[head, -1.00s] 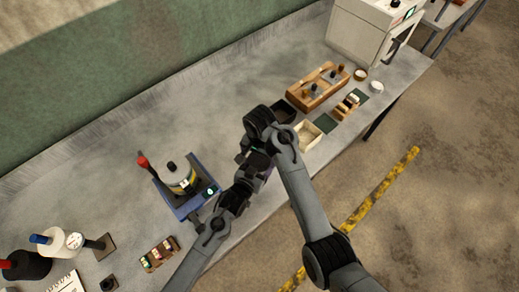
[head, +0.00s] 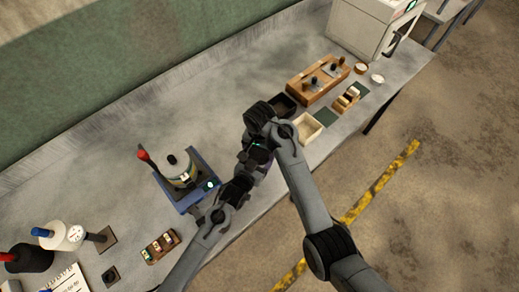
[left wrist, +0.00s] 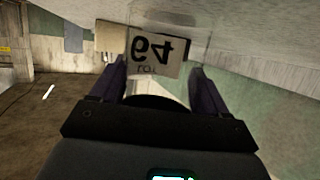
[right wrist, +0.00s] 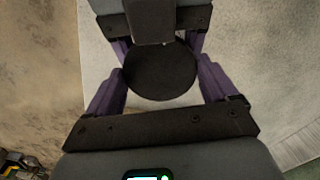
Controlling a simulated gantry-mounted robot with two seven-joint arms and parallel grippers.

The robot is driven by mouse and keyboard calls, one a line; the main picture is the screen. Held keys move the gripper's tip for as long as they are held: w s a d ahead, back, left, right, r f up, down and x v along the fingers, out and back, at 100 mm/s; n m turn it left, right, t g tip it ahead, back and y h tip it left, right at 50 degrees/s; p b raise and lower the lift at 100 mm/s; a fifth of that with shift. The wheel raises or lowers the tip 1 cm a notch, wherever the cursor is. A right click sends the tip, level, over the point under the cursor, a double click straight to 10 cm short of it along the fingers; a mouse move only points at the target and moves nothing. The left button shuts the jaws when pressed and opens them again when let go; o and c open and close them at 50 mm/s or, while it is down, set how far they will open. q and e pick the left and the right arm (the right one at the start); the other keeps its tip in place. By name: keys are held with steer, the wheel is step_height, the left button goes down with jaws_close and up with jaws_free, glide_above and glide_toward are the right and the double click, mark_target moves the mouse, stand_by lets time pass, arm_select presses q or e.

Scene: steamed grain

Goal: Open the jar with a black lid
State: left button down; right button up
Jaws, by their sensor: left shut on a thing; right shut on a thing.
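My two grippers meet above the front edge of the bench in the head view, the left gripper (head: 246,166) coming from the lower left and the right gripper (head: 259,148) from above. The round black lid (right wrist: 160,72) shows face-on in the right wrist view, between the purple fingers of my shut right gripper (right wrist: 161,66). The jar's body is mostly hidden by the grippers. I cannot tell whether the lid is still seated.
A blue device (head: 186,203) with a red-knobbed lever stands left of the grippers. A wooden block (head: 318,81), a dark tray (head: 283,105) and a cream tray (head: 308,128) lie to the right. The back middle of the bench is clear.

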steer(key=n, duration=0.5)
steer(key=shift+n, duration=0.3)
steer(key=o, duration=0.9)
steer(key=shift+o, duration=0.2)
steer(key=shift+r, duration=0.15)
